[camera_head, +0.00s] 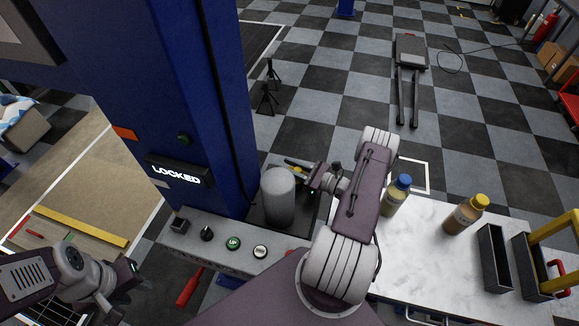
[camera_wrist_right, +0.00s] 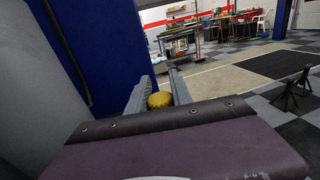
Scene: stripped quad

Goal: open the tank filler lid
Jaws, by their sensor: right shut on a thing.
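A grey rounded cylinder, seemingly the tank (camera_head: 278,200), stands upright beside the blue column. A yellow part, seemingly the filler lid (camera_wrist_right: 159,100), sits between the two grey fingers of my right gripper (camera_wrist_right: 158,92) in the right wrist view. In the head view my right gripper (camera_head: 302,176) reaches in just behind and right of the tank's top, with a bit of yellow at its fingertips. It is shut on the yellow part. How the lid joins the tank is hidden. My left gripper (camera_head: 128,278) is at the lower left, away from the tank; its opening is unclear.
The blue column (camera_head: 195,90) with a "LOCKED" sign rises left of the tank. A grey control panel (camera_head: 220,243) with buttons lies in front. To the right, a white worktop (camera_head: 420,235) holds a blue-capped bottle (camera_head: 397,195), a yellow-capped bottle (camera_head: 466,213) and dark bins (camera_head: 494,258).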

